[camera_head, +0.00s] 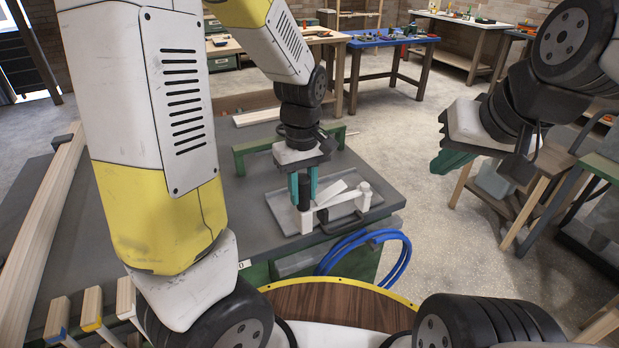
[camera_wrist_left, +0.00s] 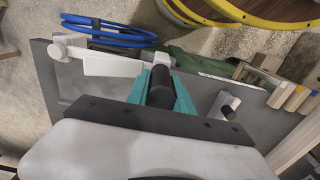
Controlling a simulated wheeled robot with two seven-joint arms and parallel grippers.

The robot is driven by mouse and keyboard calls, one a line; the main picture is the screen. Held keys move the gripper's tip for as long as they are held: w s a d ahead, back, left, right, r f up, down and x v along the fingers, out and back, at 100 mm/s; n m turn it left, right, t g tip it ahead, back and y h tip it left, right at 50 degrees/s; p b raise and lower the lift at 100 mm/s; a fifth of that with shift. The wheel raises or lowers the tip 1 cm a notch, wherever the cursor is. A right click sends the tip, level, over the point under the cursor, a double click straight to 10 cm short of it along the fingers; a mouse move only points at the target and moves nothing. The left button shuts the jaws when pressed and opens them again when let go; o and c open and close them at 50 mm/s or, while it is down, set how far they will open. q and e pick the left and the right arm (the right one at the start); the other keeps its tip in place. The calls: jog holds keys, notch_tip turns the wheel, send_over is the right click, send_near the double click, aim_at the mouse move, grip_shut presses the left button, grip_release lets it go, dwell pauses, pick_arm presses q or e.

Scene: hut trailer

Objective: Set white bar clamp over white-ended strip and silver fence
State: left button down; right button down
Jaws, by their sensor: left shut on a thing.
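The white bar clamp (camera_head: 328,208) is in the left gripper (camera_head: 303,188), above or at the grey tray on the bench. Its teal fingers are shut on the clamp's black handle, which also shows in the left wrist view (camera_wrist_left: 160,88). The clamp's white bar and end jaw (camera_wrist_left: 60,48) reach away from the fingers. Several wooden strips lie at the bench's lower left; one near my arm (camera_head: 125,297) has a pale end, but I cannot tell if it is white. I cannot pick out the silver fence. My right gripper (camera_head: 450,161) hangs off the bench at the right; its opening is unclear.
The grey tray (camera_head: 282,214) lies on the dark bench top (camera_head: 375,172). A green rail (camera_head: 248,150) stands behind it. Blue hose (camera_head: 402,262) hangs at the bench's front edge. Another white, black-handled item (camera_wrist_left: 225,104) stands on the bench. Floor is open beyond.

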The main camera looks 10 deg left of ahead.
aim_at(302, 180)
pick_arm(q)
jog(key=shift+r, duration=2.9)
